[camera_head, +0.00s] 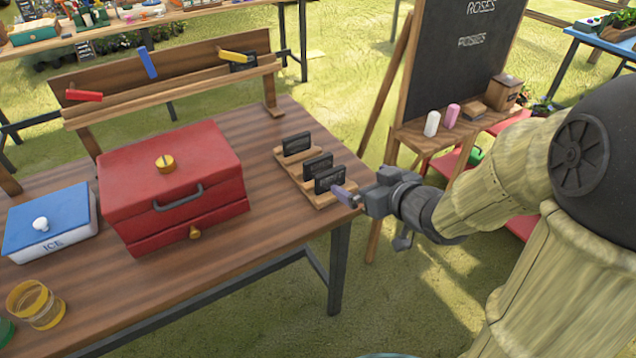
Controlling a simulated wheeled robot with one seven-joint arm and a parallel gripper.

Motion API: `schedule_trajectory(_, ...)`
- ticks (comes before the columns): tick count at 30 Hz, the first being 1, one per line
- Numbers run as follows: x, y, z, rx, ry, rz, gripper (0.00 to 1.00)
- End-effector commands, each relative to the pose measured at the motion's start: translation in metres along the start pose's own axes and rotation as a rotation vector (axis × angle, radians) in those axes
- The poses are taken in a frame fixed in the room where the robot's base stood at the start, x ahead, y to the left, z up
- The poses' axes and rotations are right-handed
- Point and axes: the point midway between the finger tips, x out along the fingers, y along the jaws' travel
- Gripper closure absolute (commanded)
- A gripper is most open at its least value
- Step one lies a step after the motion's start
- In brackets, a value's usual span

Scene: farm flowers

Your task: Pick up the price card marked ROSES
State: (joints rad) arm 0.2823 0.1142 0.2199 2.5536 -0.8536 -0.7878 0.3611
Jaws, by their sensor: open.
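Three small black price cards stand in a slotted wooden holder (288,172) near the table's right edge: a back card (297,144), a middle card (318,166) and a front card (329,180). Their lettering is too small to read, so I cannot tell which is marked ROSES. Another dark card (243,61) is on the ledge at the back, partly behind a yellow clip-like piece. My gripper (346,196) is open, close to the right end of the front card. I cannot tell whether they touch, and part of the fingers is hard to make out.
A red box (170,172) with a handle, a blue-lidded ICE box (48,222) and a yellow-rimmed glass (36,304) stand on the wooden table (262,235). A chalkboard (458,60) reading ROSES and POSIES stands behind my arm. Bare tabletop lies between the red box and card holder.

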Motion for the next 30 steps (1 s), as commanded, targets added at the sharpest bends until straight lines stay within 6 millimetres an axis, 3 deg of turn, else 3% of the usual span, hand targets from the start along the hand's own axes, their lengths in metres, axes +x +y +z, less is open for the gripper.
schedule_trajectory(14,0.003,-0.004,-0.002,0.0,0.019,-0.023,0.0)
schedule_trajectory(30,0.032,-0.005,-0.006,0.003,0.018,-0.028,0.0)
